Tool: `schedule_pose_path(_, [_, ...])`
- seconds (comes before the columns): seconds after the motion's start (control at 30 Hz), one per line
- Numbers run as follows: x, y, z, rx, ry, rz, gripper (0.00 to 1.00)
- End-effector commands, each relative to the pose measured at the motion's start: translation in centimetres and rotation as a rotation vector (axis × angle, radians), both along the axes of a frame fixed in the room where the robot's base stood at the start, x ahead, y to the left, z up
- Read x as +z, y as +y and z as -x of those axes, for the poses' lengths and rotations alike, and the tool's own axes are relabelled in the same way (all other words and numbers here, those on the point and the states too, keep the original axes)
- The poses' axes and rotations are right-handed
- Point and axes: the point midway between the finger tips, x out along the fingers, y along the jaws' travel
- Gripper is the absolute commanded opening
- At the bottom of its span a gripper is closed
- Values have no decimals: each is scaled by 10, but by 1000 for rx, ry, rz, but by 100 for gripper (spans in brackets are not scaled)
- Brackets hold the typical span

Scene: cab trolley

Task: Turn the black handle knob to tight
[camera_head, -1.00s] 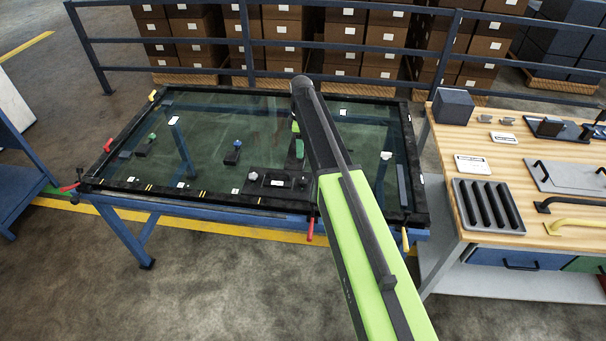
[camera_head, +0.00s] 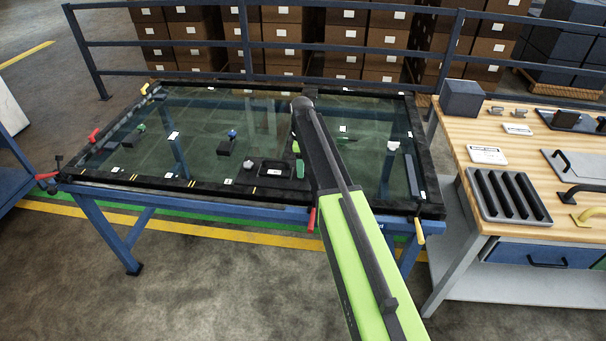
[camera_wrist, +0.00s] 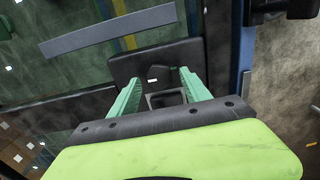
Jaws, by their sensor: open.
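In the wrist view, the green fingers of my gripper (camera_wrist: 160,90) are apart, with no object clearly held between them. A dark block (camera_wrist: 153,62) with a small white label lies just beyond and between the fingertips. A dark square-edged piece (camera_wrist: 166,100) shows between the fingers; I cannot tell whether either is the black handle knob.
A red lever (camera_head: 311,219) and a yellow lever (camera_head: 419,232) hang at the frame's front edge. A wooden workbench (camera_head: 505,200) with trays and handles stands close on the right. A blue rail (camera_head: 200,44) and stacked boxes are behind. Floor is clear in front.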

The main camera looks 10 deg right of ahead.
Motion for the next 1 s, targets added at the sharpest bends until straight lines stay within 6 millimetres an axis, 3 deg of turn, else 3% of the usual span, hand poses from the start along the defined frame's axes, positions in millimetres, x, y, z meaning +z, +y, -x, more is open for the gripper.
schedule_pose_path(0.23, [0,-1,0,-1,0,0,53])
schedule_pose_path(0.63, [0,-1,0,-1,1,0,1])
schedule_pose_path(0.7, [0,-7,0,-5,1,0,0])
schedule_pose_path(1.0, [0,-2,1,-46,3,1,0])
